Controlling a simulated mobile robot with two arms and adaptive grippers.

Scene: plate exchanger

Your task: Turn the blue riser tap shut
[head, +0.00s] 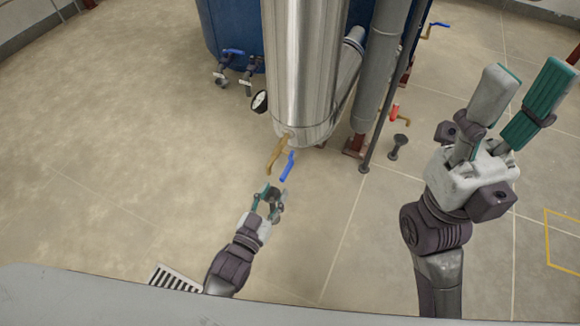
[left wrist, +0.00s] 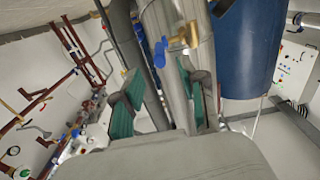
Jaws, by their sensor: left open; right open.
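The blue riser tap handle (head: 287,167) angles down beside a brass pipe fitting (head: 275,157) at the foot of the shiny metal riser (head: 300,70). In the left wrist view the blue handle (left wrist: 159,53) shows beside the brass fitting (left wrist: 188,36), ahead of my fingers. My left gripper (head: 268,196) is open and empty, just below the handle in the head view and apart from it. Its green-padded fingers (left wrist: 162,90) also show in the left wrist view. My right gripper (head: 525,95) is open and empty at the right, fingers pointing up.
A blue tank (head: 228,25) stands behind, with blue-handled taps (head: 232,52) at its base. A dial gauge (head: 260,101) sits left of the riser. Right are a grey pipe (head: 378,60) and a red-handled tap (head: 394,112). A floor grate (head: 175,279) lies in front; the left floor is clear.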

